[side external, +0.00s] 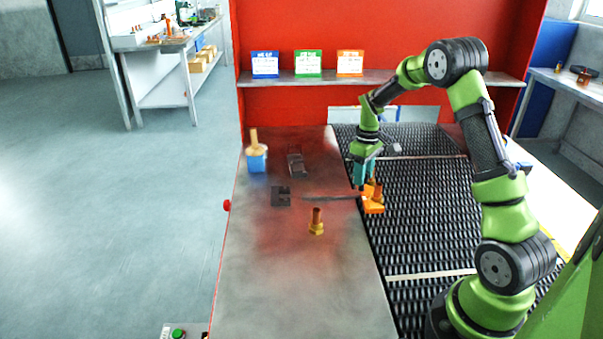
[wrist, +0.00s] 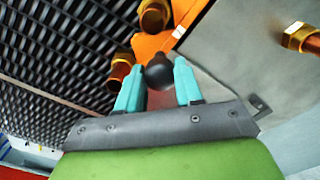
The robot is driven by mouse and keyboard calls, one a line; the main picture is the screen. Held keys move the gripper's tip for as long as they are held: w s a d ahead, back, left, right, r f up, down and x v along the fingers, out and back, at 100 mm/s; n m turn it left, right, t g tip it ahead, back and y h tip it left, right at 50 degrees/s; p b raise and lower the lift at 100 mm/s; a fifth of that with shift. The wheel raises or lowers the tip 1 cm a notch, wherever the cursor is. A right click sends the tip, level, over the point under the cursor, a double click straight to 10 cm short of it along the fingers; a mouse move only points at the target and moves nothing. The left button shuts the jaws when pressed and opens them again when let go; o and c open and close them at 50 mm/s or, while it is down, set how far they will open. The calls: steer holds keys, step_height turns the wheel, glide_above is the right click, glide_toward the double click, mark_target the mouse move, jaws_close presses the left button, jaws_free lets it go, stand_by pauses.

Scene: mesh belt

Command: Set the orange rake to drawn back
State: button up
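The orange rake (side external: 372,206) lies at the left edge of the mesh belt, next to the metal table. It also shows in the wrist view (wrist: 150,45), with a round black knob (wrist: 159,73). My gripper (side external: 361,187) is pointed down just above the rake. In the wrist view its teal fingers (wrist: 158,66) stand apart, one on each side of the knob. I cannot tell whether they touch it. Brass fittings (wrist: 154,16) sit against the rake, one more (wrist: 120,72) at its left side.
A brass fitting (side external: 317,222) stands on the table (side external: 290,290). A blue container (side external: 256,160), a dark bracket (side external: 296,162) and a dark slotted plate (side external: 281,196) are farther left. A thin bar (side external: 330,198) runs from the plate towards the rake. The mesh belt (side external: 425,230) is mostly bare.

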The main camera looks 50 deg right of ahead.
jaws_close()
steer(key=w+a, duration=1.4)
steer(key=o, duration=0.7)
jaws_free()
steer(key=shift+o, duration=0.6)
steer(key=shift+s+d, duration=0.1)
step_height(320, 180, up, 17)
